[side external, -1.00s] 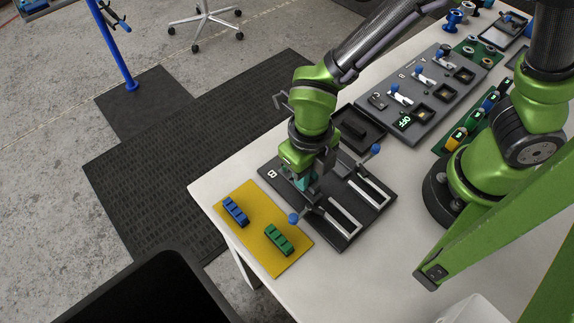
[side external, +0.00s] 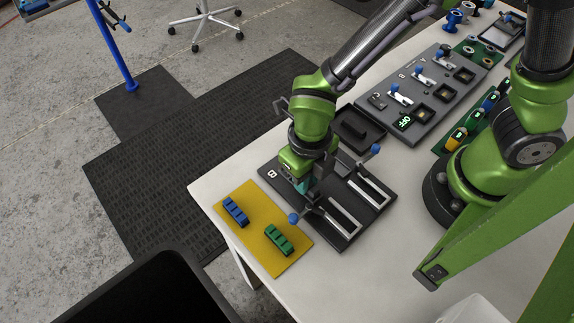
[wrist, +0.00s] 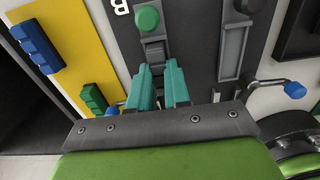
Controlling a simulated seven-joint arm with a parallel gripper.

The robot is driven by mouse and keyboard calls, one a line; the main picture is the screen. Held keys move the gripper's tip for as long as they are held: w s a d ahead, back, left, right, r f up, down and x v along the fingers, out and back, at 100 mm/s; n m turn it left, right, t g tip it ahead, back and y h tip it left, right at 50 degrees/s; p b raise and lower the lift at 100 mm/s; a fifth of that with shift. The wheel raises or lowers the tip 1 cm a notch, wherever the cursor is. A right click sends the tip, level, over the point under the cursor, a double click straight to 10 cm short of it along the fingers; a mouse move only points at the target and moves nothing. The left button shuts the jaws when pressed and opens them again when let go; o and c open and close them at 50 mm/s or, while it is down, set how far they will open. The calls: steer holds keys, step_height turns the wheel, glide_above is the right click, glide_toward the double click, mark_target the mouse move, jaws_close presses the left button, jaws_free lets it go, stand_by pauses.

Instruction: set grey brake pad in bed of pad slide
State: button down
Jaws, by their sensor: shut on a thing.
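My gripper (wrist: 158,76) has teal fingers and is shut on the grey brake pad (wrist: 154,52), a ridged dark grey piece between the fingertips in the wrist view. In the side view my gripper (side external: 303,187) is low over the left part of the black pad slide (side external: 347,238), which is marked B. The slide has two pale channels; the right one (wrist: 232,50) shows clear in the wrist view. A round green part (wrist: 148,18) lies just beyond the pad. My wrist hides the pad and part of the bed in the side view, so I cannot tell if the pad touches the bed.
A yellow mat (side external: 268,254) left of the slide carries a blue pad (side external: 235,211) and a green pad (side external: 279,239). Blue-knobbed levers (side external: 293,218) stick up at the slide's edges. A black tray (side external: 346,113) and a grey fixture board (side external: 438,113) lie behind.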

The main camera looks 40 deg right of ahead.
steer(key=c, duration=1)
jaws_free()
